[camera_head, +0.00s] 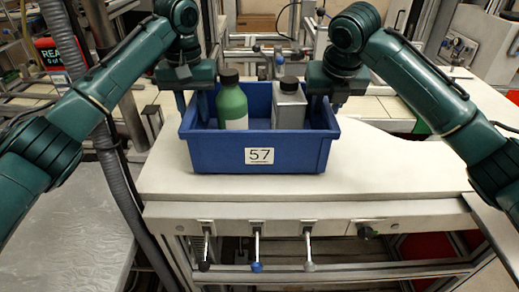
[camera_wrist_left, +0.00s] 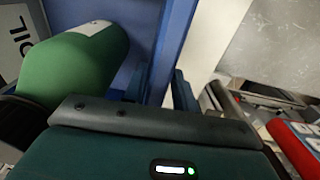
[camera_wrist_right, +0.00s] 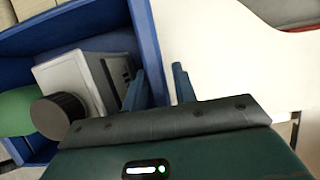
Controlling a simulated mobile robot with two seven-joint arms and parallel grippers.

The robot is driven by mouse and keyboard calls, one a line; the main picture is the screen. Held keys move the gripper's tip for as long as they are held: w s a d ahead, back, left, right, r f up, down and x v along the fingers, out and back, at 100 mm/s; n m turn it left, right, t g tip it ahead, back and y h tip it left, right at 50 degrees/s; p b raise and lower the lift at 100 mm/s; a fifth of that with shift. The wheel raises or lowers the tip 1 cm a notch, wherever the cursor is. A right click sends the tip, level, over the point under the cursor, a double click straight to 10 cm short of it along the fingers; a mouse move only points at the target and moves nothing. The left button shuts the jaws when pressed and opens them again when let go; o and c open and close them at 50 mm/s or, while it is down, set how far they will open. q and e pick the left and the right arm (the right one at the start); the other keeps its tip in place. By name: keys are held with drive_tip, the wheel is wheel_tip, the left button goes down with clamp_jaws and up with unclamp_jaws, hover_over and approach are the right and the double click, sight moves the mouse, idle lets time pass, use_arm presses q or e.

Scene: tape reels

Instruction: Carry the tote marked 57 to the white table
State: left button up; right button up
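The blue tote (camera_head: 215,152) has a white label (camera_head: 259,156) reading 57 on its front. It appears to rest on the white table (camera_head: 385,165). It holds a green bottle (camera_head: 231,103) at left and a grey canister (camera_head: 289,106) at right, both upright with dark caps. My left gripper (camera_head: 192,104) points down over the tote's left wall, one finger on each side. My right gripper (camera_head: 324,106) straddles the right wall likewise. In the right wrist view, a gap shows between the tote wall (camera_wrist_right: 148,40) and the outer finger. Both grippers look open.
The tabletop is clear to the right of the tote and in front of it. Several levers (camera_head: 256,250) hang below the front edge. Metal framework (camera_head: 262,42) and machinery stand behind.

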use_arm(q)
drive_tip(key=shift+o, duration=1.1)
drive_tip(key=shift+d, duration=0.1)
use_arm(e)
drive_tip(key=shift+o, duration=1.1)
drive_tip(key=shift+a, duration=0.1)
use_arm(q)
wheel_tip(320, 180, up, 12)
use_arm(e)
drive_tip(key=v, duration=1.2)
